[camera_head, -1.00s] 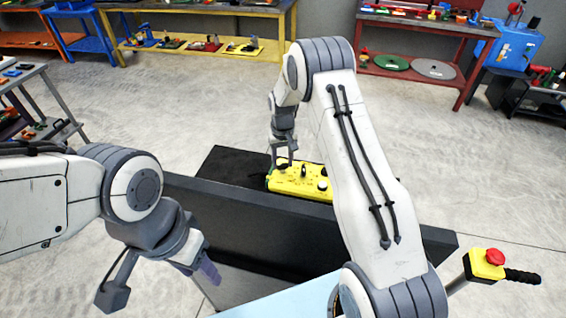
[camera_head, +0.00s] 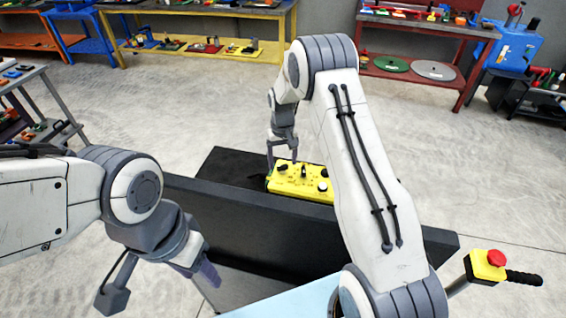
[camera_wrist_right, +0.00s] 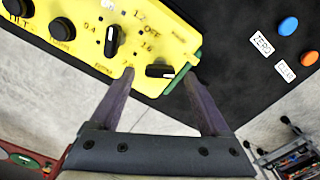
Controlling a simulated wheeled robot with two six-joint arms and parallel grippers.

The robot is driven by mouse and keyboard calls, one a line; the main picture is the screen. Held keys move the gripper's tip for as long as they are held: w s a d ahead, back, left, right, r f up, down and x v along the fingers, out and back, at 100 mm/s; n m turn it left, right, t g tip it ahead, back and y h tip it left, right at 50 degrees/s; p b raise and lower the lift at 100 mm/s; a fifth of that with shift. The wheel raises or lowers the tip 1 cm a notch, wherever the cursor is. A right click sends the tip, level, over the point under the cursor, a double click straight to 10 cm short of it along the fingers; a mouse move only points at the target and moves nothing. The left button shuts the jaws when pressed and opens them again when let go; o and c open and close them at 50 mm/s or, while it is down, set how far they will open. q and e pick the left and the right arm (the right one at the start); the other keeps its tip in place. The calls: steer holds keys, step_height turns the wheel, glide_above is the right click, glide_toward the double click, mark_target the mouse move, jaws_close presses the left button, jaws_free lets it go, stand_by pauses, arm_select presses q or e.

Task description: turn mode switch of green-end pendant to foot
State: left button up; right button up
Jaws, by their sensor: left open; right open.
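The yellow pendant (camera_head: 309,187) lies on a black surface in the head view. In the right wrist view the pendant (camera_wrist_right: 82,42) shows its green end (camera_wrist_right: 184,72) and a black switch knob (camera_wrist_right: 158,71) beside that end, its white mark toward the picture's right. I cannot read which label the mark faces. My right gripper (camera_head: 281,164) is open over the pendant's left end. In the wrist view its fingertips (camera_wrist_right: 158,76) stand on either side of the knob, apart from it. My left gripper (camera_head: 207,275) is open, seen edge-on, low at the left, away from the pendant.
More black knobs (camera_wrist_right: 62,28) line the pendant. Blue (camera_wrist_right: 288,26) and orange (camera_wrist_right: 309,58) buttons with white labels sit on the black surface. A dark raised wall (camera_head: 290,225) runs in front of the pendant. A red stop button (camera_head: 495,257) stands at the right.

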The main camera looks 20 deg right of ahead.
mark_target(283, 165)
step_height(283, 165, up, 9)
steer(key=b, duration=0.2)
steer(key=shift+r, duration=0.2)
